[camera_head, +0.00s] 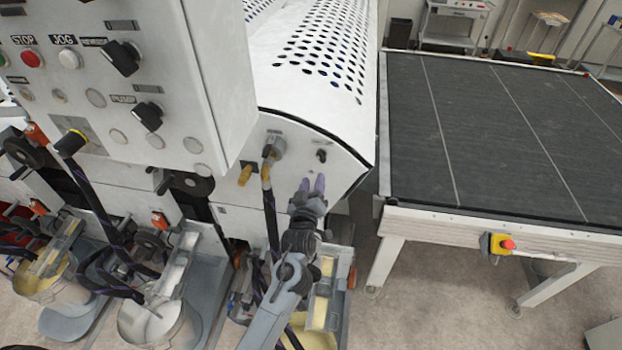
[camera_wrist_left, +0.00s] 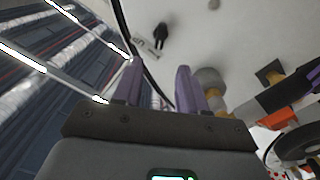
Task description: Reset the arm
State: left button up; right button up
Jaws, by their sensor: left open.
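My left gripper (camera_head: 314,185) is in front of the white end panel (camera_head: 335,172) of the coater, just below a small black switch (camera_head: 321,156). Its two purple fingers are apart with nothing between them. In the left wrist view the open fingers (camera_wrist_left: 158,85) point at the white panel, and the black switch (camera_wrist_left: 160,36) shows beyond their tips. I cannot tell whether the fingertips touch the panel. My left arm (camera_head: 283,290) reaches up from the bottom of the head view. My right gripper does not show.
A control box (camera_head: 110,75) with buttons and knobs hangs at the upper left. Hoses and paint containers (camera_head: 160,315) stand below it. A dark conveyor table (camera_head: 480,140) with a red stop button (camera_head: 507,244) is at the right. A grey connector (camera_head: 273,147) sits left of the gripper.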

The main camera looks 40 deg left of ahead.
pick_arm(q)
jog(key=shift+s+d, duration=0.1)
jog(key=shift+s, duration=0.05)
dwell(0.3)
jog(key=s+d+f+m+g+h, duration=0.1)
jog(key=s+f+m+h, duration=0.25)
jog(key=s+f, duration=0.7)
jog(key=s+d+m+g+h, duration=0.2)
jog(key=s+d+m+g, duration=0.3)
jog(key=s, duration=0.6)
jog(key=s+d+m+g+h, duration=0.3)
jog(key=s+d+m+g, duration=0.2)
jog(key=s+d, duration=0.3)
jog(key=s+g+p, duration=0.1)
jog(key=s, duration=0.3)
jog(key=shift+s+d+f, duration=0.2)
jog(key=shift+d+f, duration=0.05)
jog(key=shift+d, duration=0.1)
